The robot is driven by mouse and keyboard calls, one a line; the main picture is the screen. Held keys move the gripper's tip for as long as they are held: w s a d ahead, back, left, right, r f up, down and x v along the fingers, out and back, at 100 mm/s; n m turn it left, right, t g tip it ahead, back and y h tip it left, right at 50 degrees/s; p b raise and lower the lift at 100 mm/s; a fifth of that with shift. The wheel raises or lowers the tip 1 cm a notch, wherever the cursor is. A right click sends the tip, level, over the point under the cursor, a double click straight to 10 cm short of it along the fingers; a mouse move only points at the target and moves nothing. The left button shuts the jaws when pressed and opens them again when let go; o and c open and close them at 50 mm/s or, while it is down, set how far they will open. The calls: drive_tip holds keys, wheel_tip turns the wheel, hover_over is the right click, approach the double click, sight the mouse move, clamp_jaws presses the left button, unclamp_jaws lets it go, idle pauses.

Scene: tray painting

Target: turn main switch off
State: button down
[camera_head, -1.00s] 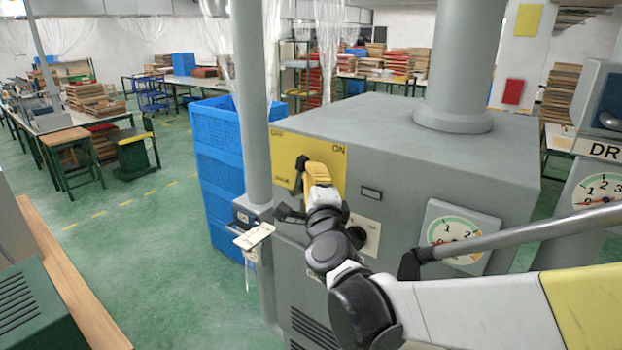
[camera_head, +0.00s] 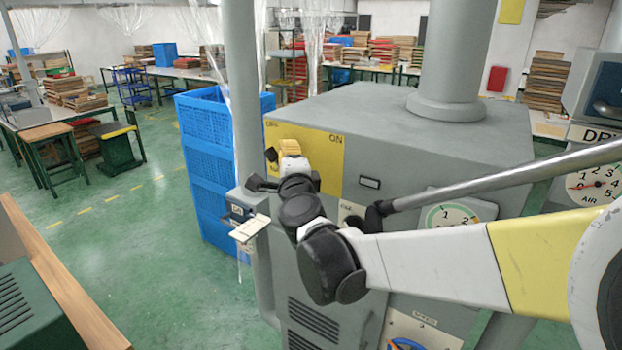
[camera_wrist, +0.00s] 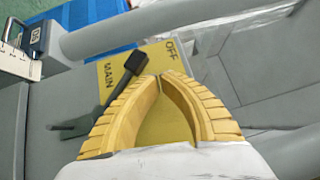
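The main switch is a yellow plate (camera_head: 325,158) on the front of the grey machine, marked OFF at the left and ON at the right. Its black-knobbed lever (camera_head: 271,154) leans to the OFF side. In the wrist view the knob (camera_wrist: 136,62) is close to the word OFF, and the plate (camera_wrist: 165,62) shows MAIN beside the lever. My gripper (camera_head: 289,145) is in front of the plate, just right of the lever. In the wrist view its yellow fingers (camera_wrist: 160,77) meet at the tips with nothing between them. The lever's lower end is partly hidden by a finger.
A grey vertical pipe (camera_head: 241,90) stands left of the switch, with blue crates (camera_head: 200,140) behind it. A small box with a pale card (camera_head: 250,228) is on the pipe. A gauge (camera_head: 450,214) and a long metal bar (camera_head: 500,178) are to the right. Green floor is open at left.

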drive_tip(key=shift+w+a+f, duration=0.2)
drive_tip(key=shift+w+a, duration=0.15)
drive_tip(key=shift+a, duration=0.2)
idle(0.4)
